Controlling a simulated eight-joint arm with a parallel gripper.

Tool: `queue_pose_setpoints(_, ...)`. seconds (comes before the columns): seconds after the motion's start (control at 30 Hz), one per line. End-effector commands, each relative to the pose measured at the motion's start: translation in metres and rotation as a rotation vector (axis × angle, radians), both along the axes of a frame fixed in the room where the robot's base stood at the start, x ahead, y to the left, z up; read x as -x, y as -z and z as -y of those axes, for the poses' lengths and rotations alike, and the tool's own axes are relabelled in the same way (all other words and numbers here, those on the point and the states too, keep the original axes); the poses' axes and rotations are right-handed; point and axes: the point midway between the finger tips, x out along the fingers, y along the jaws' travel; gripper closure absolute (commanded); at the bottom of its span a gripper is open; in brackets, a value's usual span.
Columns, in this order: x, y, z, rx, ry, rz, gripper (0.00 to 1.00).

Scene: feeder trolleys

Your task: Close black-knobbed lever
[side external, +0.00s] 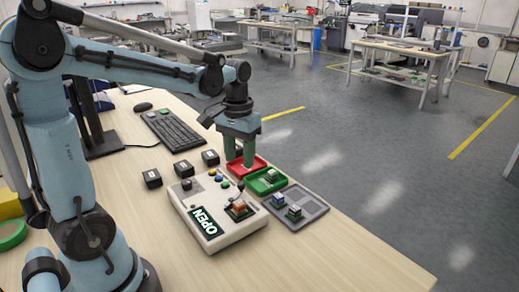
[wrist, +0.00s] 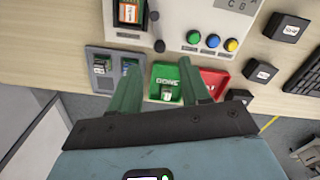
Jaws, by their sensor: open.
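The lever with a black knob (wrist: 159,46) stands at the edge of the cream control box beside the socket with the orange part. In the side external view its small dark knob (side external: 240,185) shows near the box's far edge. The control box (side external: 190,208) has an OPEN display (side external: 205,222). My gripper (side external: 240,160) is open and empty, fingers pointing down by the red tray, beyond the lever and apart from it. In the wrist view my gripper (wrist: 158,72) has its fingers spread, with the green tray showing between them.
A green tray (wrist: 155,72) marked DONE, a red tray (wrist: 219,77) and a grey tray (side external: 318,207) with small parts lie beside the box. Several black blocks (side external: 152,178) and a keyboard (side external: 172,130) lie nearby. The table's right front (side external: 330,262) is clear.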

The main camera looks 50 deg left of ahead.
Motion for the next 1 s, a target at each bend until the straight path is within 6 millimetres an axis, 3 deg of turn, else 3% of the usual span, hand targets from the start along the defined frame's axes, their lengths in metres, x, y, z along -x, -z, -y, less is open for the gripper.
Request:
queue_pose_setpoints(0.3, 0.0, 0.047, 0.0, 0.001, 0.0, 0.001, 0.54)
queue_pose_setpoints(0.5, 0.0, 0.066, 0.0, 0.001, 0.0, 0.001, 0.54)
queue_pose_setpoints(0.97, 0.0, 0.074, 0.0, 0.001, 0.0, 0.001, 0.54)
queue_pose_setpoints(1.0, 0.0, 0.074, 0.0, 0.001, 0.0, 0.001, 0.6)
